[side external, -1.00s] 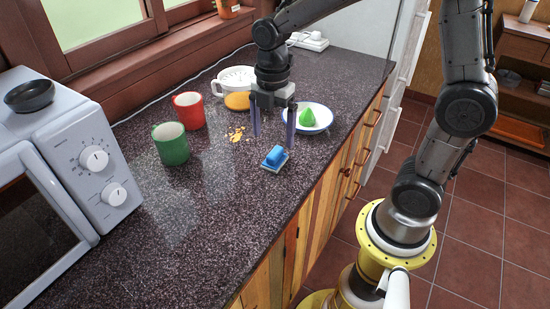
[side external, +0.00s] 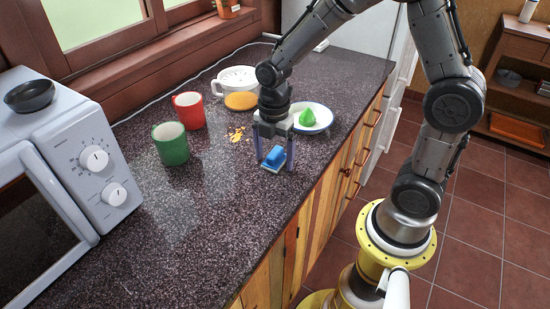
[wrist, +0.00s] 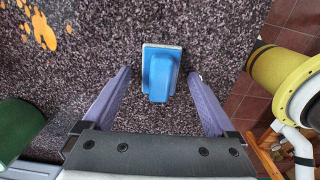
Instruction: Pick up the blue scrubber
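The blue scrubber (side external: 275,158) lies on the dark speckled counter near its front edge. It has a blue grip on a flat, paler base. In the wrist view the scrubber (wrist: 161,74) sits ahead of and roughly centred between the fingertips. My gripper (side external: 273,162) is low over the counter with its fingers spread, one on each side of the scrubber. In the wrist view my gripper (wrist: 160,73) is open, with counter showing between each finger and the scrubber. Nothing is held.
A white plate (side external: 325,117) with a green item (side external: 307,118) is close behind the gripper. Green (side external: 170,144) and red (side external: 188,110) mugs, a white pot (side external: 236,78) and orange crumbs (side external: 238,134) lie left. A microwave (side external: 75,150) stands far left. The front counter is clear.

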